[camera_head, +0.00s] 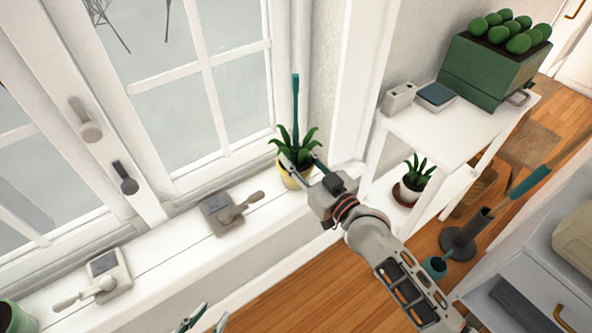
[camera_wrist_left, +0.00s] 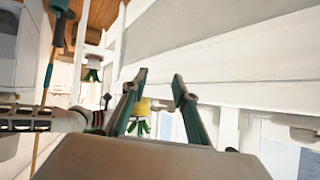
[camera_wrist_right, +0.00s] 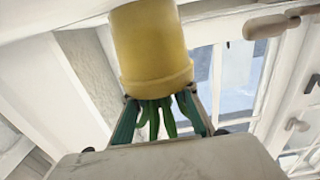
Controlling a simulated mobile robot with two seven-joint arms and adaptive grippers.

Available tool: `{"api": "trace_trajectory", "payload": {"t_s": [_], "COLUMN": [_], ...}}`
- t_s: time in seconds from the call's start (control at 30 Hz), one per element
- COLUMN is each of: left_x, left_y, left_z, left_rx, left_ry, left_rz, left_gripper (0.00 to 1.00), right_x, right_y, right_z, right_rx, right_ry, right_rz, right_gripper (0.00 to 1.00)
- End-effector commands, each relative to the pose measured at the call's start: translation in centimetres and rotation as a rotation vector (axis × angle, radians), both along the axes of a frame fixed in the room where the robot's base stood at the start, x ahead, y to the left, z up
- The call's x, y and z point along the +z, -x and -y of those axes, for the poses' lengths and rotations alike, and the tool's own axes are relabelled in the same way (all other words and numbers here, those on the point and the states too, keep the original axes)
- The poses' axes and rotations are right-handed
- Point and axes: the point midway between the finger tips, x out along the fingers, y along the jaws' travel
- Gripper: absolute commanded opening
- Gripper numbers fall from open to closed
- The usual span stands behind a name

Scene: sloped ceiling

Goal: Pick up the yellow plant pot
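The yellow plant pot (camera_head: 290,181), with a spiky green plant in it, is at the right end of the white windowsill. It fills the upper middle of the right wrist view (camera_wrist_right: 152,48), appearing upside down, and also shows small in the left wrist view (camera_wrist_left: 142,104). My right gripper (camera_head: 302,163) is at the pot's upper part. Its fingers are spread on either side of the leaves near the rim, their tips partly hidden by the pot. Whether they touch it is unclear. My left gripper (camera_head: 204,319) is low in the head view, open and empty.
Window handles and two grey latches (camera_head: 226,211) are along the sill, left of the pot. A white shelf (camera_head: 450,128) at right bears a green planter (camera_head: 490,70) and a small potted plant (camera_head: 412,185). A teal rod (camera_head: 295,100) stands behind the pot.

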Motion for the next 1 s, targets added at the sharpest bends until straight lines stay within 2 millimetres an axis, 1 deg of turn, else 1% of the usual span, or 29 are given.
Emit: {"api": "trace_trajectory", "payload": {"t_s": [0.03, 0.07, 0.1, 0.47, 0.57, 0.67, 0.77, 0.83, 0.9, 1.0], "left_x": [0.0, 0.0, 0.0, 0.1, 0.5, 1.2, 1.6, 1.1, 0.2, 0.5], "left_y": [0.0, 0.0, 0.0, 0.0, -0.3, -0.7, -0.9, -0.5, 0.4, 0.4], "left_z": [0.0, 0.0, 0.0, 0.0, 0.0, -0.3, -1.0, -1.8, -2.3, -2.5], "left_rx": [0.000, 0.000, 0.000, 0.001, 0.001, 0.001, 0.003, 0.008, 0.012, 0.017], "left_ry": [0.000, 0.000, 0.000, 0.000, -0.002, -0.012, -0.036, -0.057, -0.067, -0.072], "left_rz": [0.000, 0.000, 0.000, 0.000, 0.008, 0.020, 0.024, 0.010, -0.016, -0.015], "left_gripper": [0.29, 0.29, 0.29, 0.29, 0.29, 0.29, 0.29, 0.29, 0.29, 0.29], "right_x": [0.0, 0.0, 0.0, 0.3, 1.0, 2.5, 4.9, 6.8, 8.8, 11.5], "right_y": [0.0, 0.0, 0.0, 0.0, -0.1, -0.1, -0.2, -0.2, -0.2, -0.1], "right_z": [0.0, 0.0, 0.0, 0.0, 0.0, 0.0, 0.0, -0.1, 0.0, 0.0], "right_rx": [0.000, 0.000, 0.000, -0.001, 0.000, 0.000, -0.001, 0.000, -0.001, -0.001], "right_ry": [0.000, 0.000, 0.000, -0.004, -0.003, -0.004, -0.004, -0.006, -0.007, -0.005], "right_rz": [0.000, 0.000, 0.000, 0.003, 0.006, 0.012, 0.019, 0.023, 0.025, 0.024], "right_gripper": [0.11, 0.03, 0.00, 0.00, 0.00, 0.00, 0.00, 0.00, 0.00, 0.00]}}
